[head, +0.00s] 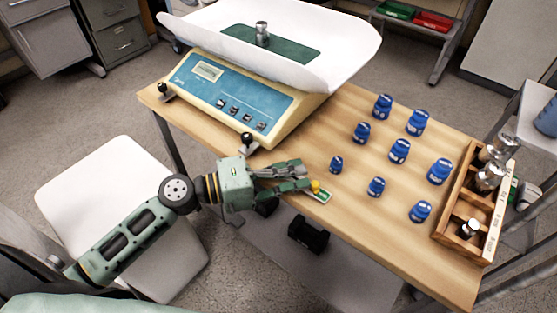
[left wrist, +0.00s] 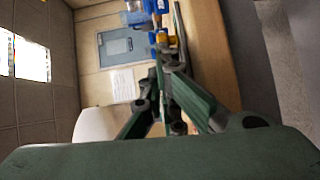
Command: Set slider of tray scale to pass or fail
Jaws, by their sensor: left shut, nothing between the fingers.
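The tray scale (head: 225,98) stands on the far left of the wooden table, with a blue front panel, a small display and a white pan (head: 345,32). A metal weight (head: 262,34) stands on the green mat in the pan. A small slider strip with a yellow knob (head: 316,186) lies at the table's near edge. My left gripper (head: 305,177) is shut and empty, with its fingertips right beside the yellow knob; I cannot tell whether they touch. The knob also shows in the left wrist view (left wrist: 161,38), by the fingertips. My right gripper is not in view.
A wooden box (head: 440,232) with metal weights stands at the right end. A white chair seat (head: 115,190) is at the left. Bare tabletop lies right of the knob.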

